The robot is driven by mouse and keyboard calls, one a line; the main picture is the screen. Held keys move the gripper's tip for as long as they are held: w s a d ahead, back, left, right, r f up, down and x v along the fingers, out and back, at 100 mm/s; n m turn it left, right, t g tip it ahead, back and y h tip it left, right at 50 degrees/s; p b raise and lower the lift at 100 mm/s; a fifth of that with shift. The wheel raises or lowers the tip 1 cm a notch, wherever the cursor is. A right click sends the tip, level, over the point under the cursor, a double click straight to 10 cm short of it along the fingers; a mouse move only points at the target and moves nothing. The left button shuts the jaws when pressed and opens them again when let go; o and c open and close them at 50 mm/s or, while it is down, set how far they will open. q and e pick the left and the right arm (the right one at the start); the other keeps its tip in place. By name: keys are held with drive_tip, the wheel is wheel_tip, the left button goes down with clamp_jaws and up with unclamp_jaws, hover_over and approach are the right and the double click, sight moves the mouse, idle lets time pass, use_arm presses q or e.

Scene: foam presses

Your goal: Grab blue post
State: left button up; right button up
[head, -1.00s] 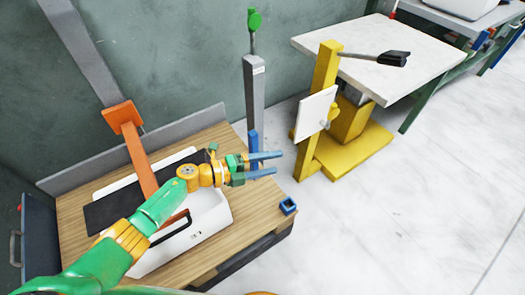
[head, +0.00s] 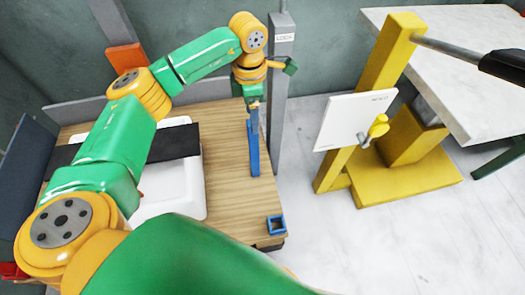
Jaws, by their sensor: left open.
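The blue post (head: 254,150) stands upright near the right edge of the wooden table, beside the grey column. My left gripper (head: 253,106) points down at the post's upper end, with its jaws open. The gripper covers the post's top, and I cannot tell whether the fingers touch it or are around it. My right gripper is out of view.
A small blue square socket (head: 276,225) sits at the table's (head: 228,185) front right corner. A grey column (head: 280,90) labelled LOCK rises close to the post. A yellow stand (head: 385,60) with a white plate (head: 352,120) is at the right. A white machine (head: 185,190) lies left.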

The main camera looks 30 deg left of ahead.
sight(253, 140)
use_arm(q)
wheel_tip(253, 140, down, 7)
drive_tip(key=b, duration=0.1)
drive_tip(key=shift+f, duration=0.15)
drive_tip(key=shift+a, duration=0.1)
clamp_jaws()
drive_tip(key=shift+w, duration=0.1)
idle(1.2)
